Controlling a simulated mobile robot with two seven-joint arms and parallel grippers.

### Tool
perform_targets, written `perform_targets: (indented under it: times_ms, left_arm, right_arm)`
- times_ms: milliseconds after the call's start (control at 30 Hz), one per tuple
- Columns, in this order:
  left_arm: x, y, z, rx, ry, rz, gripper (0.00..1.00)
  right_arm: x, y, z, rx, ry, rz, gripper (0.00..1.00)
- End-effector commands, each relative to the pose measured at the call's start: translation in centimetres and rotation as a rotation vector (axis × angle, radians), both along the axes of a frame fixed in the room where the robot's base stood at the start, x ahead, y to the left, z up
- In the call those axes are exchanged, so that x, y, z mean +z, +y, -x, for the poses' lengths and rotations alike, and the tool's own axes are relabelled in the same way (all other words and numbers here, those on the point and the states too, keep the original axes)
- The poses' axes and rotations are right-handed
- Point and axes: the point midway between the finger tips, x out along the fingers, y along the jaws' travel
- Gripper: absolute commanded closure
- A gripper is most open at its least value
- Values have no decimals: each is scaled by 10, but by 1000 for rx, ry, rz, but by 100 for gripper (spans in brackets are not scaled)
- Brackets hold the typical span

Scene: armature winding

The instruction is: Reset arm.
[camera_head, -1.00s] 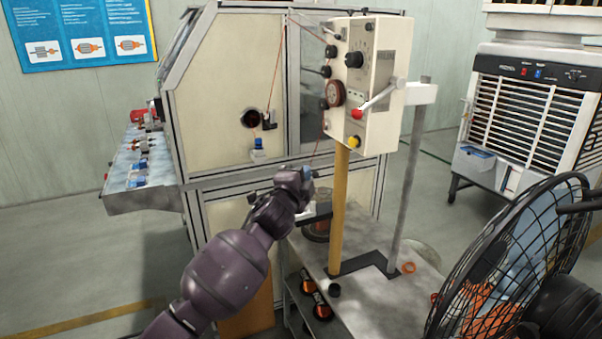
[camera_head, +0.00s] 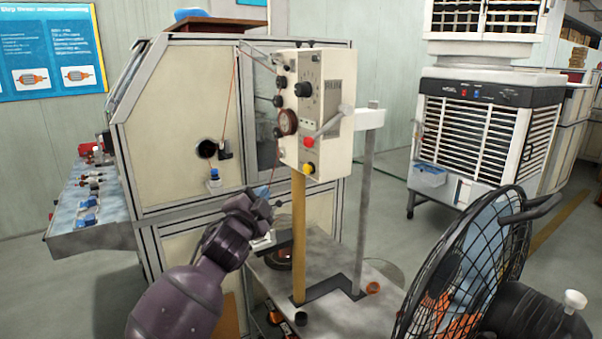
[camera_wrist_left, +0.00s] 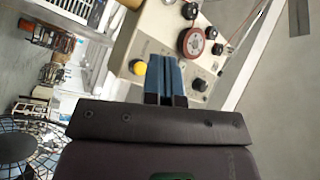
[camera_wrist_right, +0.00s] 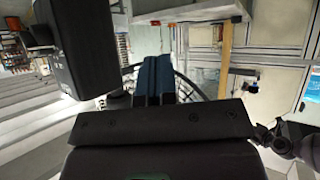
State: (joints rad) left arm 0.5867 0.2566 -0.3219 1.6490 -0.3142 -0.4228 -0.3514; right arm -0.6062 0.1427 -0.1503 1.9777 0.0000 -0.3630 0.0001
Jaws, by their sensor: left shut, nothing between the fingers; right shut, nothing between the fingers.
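My left arm comes in from the left in the head view, with the left gripper (camera_head: 262,196) raised in front of the winding machine and just left of the yellow post (camera_head: 299,235). In the left wrist view its blue fingers (camera_wrist_left: 167,78) are together and empty, with the control box (camera_wrist_left: 150,35) beyond them. The control box (camera_head: 335,130) tops the post in the head view, with dials, a red knob and a yellow knob. My right gripper is outside the head view. In the right wrist view its blue fingers (camera_wrist_right: 155,75) are together and empty.
The large winding machine (camera_head: 180,110) stands behind on the left. A grey cart (camera_head: 335,315) carries the post. A black fan (camera_head: 465,270) stands close at the right front, and a white air cooler (camera_head: 480,130) stands further back. Open floor lies between the cart and the cooler.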

Motion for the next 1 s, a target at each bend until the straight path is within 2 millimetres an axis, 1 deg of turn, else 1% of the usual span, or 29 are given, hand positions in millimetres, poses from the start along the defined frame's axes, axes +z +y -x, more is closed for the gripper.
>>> perform_targets:
  times_ms: [33, 100, 267, 367, 467, 500, 567, 600, 767, 867, 900, 967, 1000]
  left_arm:
    - [-10, 4, 8, -19, 30, 76, 100]
    - [-22, 9, 17, -35, 64, 155, 100]
    - [-55, 23, 38, -51, 139, 301, 100]
    - [-82, 35, 55, -51, 195, 394, 100]
    - [-115, 50, 77, -38, 261, 492, 100]
    - [-130, 57, 87, -30, 289, 533, 100]
    - [-152, 66, 104, -14, 329, 589, 100]
    - [-166, 73, 115, -2, 355, 625, 100]
    - [-221, 99, 165, 62, 452, 739, 100]
    - [-253, 115, 199, 114, 509, 792, 100]
    - [-266, 121, 213, 136, 532, 808, 100]
    - [-284, 129, 235, 170, 565, 829, 100]
    - [-296, 135, 251, 195, 588, 840, 100]
  right_arm:
    - [0, 0, 0, 0, -1, 0, 100]
    - [0, 0, -1, 1, -1, 1, 100]
    - [0, 0, -1, 1, -2, 1, 100]
    - [0, 0, -1, 1, -2, 1, 100]
    - [0, 0, -1, 1, -2, 1, 100]
    - [0, 0, -1, 1, -2, 1, 100]
    - [0, 0, -1, 1, -2, 1, 100]
    - [0, 0, -1, 1, -2, 1, 100]
    - [0, 0, 0, 0, -1, 0, 100]
    - [0, 0, 0, 0, -1, 0, 100]
    - [0, 0, 0, 0, -1, 0, 100]
    - [-1, 0, 0, 0, -1, 0, 100]
    - [-1, 0, 0, 0, -1, -1, 100]
